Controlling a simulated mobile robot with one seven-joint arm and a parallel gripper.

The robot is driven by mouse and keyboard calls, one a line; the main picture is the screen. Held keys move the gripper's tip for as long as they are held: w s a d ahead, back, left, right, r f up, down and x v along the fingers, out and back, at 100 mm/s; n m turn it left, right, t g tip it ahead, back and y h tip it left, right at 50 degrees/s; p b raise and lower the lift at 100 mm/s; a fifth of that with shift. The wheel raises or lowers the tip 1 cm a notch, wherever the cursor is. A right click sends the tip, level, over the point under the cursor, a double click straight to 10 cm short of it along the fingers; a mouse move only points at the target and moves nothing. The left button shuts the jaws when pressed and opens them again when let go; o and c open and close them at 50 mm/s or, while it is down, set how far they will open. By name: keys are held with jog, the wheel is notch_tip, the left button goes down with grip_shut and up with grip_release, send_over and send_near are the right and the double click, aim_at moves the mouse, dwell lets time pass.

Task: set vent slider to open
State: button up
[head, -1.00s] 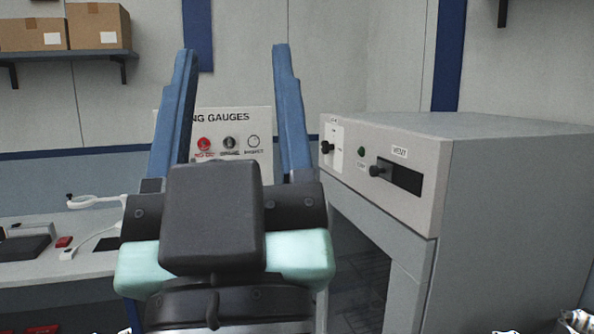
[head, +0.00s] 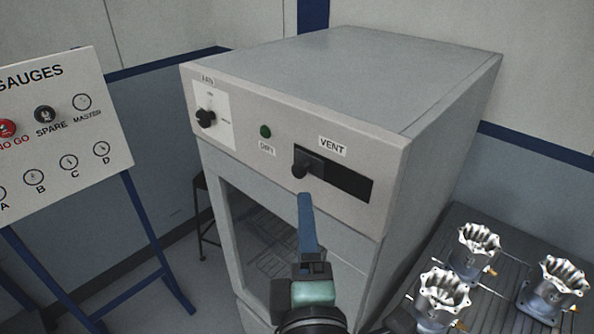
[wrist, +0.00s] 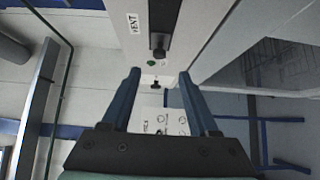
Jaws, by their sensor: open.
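The vent slider is a black knob (head: 300,171) at the left end of a dark horizontal slot (head: 349,181) under the VENT label on the grey cabinet's front. No open or closed marking is readable. The knob also shows in the wrist view (wrist: 158,53), beyond and between my fingertips. My gripper (head: 306,200) is just below and in front of the knob in the head view, where one blue finger shows. In the wrist view my gripper (wrist: 160,76) has its two fingers apart with nothing between them. Contact with the knob is not visible.
A dial knob (head: 205,118) and a green button (head: 265,131) sit left of the slot. The cabinet (head: 415,75) has an open bay below. A gauge board (head: 60,130) stands left. Several machined housings (head: 478,250) stand on a dark ribbed surface at lower right.

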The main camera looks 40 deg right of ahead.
aim_at(299, 175)
jog(key=b+x, duration=0.1)
jog(key=x, duration=0.9)
jog(key=shift+w+d+r+b, duration=0.1)
jog(key=shift+w+r+b, duration=0.1)
jog(key=shift+b, duration=0.1)
jog(key=shift+x, duration=0.8)
jog(key=shift+f, duration=0.15)
grip_shut()
jog(key=shift+f, duration=0.1)
